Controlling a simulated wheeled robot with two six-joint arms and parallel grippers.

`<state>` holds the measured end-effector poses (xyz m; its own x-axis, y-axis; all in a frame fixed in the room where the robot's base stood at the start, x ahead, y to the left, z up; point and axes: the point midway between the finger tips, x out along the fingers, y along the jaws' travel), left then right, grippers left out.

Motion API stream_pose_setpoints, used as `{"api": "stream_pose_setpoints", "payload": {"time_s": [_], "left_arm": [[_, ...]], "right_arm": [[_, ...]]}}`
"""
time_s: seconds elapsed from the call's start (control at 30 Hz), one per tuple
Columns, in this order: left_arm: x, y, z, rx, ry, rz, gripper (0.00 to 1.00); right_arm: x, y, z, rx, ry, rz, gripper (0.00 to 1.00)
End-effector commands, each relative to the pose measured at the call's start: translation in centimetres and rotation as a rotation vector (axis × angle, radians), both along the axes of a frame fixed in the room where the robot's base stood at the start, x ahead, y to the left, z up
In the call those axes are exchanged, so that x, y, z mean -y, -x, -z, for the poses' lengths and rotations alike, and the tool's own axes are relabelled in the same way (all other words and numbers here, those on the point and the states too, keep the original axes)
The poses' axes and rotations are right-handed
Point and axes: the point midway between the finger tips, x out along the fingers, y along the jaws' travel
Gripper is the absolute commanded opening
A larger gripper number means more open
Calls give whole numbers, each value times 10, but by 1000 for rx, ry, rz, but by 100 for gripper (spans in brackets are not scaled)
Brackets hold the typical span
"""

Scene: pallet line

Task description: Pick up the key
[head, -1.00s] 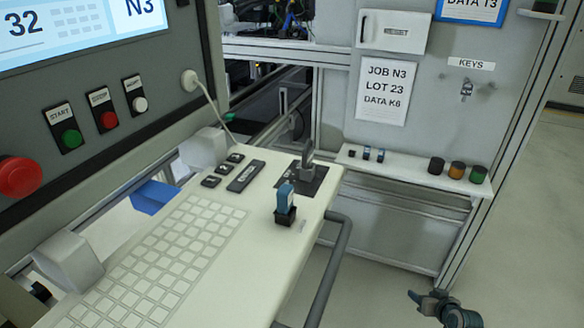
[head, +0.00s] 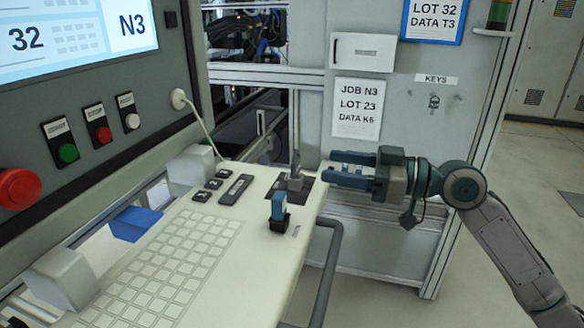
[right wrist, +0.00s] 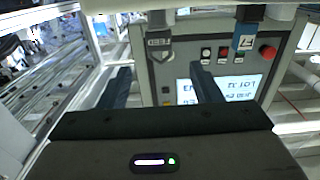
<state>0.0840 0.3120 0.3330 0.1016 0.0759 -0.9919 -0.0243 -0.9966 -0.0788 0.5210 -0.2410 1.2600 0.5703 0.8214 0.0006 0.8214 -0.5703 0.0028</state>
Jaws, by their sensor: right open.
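A small metal key (head: 434,101) hangs under the KEYS label on the grey cabinet front in the head view. My right gripper (head: 331,167) is open, its fingers pointing left toward the grey upright handle (head: 296,172) at the console's far corner. It is below and to the left of the key in the picture, apart from it. In the right wrist view both open fingers (right wrist: 163,88) show with nothing between them; I cannot make out the key there. My left gripper is not in view.
A blue stick (head: 279,206) stands in a black socket on the white console (head: 240,262); it also shows in the right wrist view (right wrist: 245,41). A dark rail (head: 328,270) runs along the console's edge. The small cabinet shelf is mostly hidden behind my right arm.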

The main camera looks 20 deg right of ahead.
Motion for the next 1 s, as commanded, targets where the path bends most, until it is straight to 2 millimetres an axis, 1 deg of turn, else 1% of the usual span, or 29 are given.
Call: {"api": "stream_pose_setpoints", "payload": {"time_s": [0.03,0.43,0.77,1.0], "left_arm": [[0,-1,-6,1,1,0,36],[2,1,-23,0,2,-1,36],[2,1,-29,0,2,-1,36],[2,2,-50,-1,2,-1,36]], "right_arm": [[-4,-2,-4,1,-7,-2,58],[-30,-22,-3,-1,-7,1,58],[-40,-29,-1,-3,-3,3,58],[-57,-40,-4,-4,-8,2,58]]}}
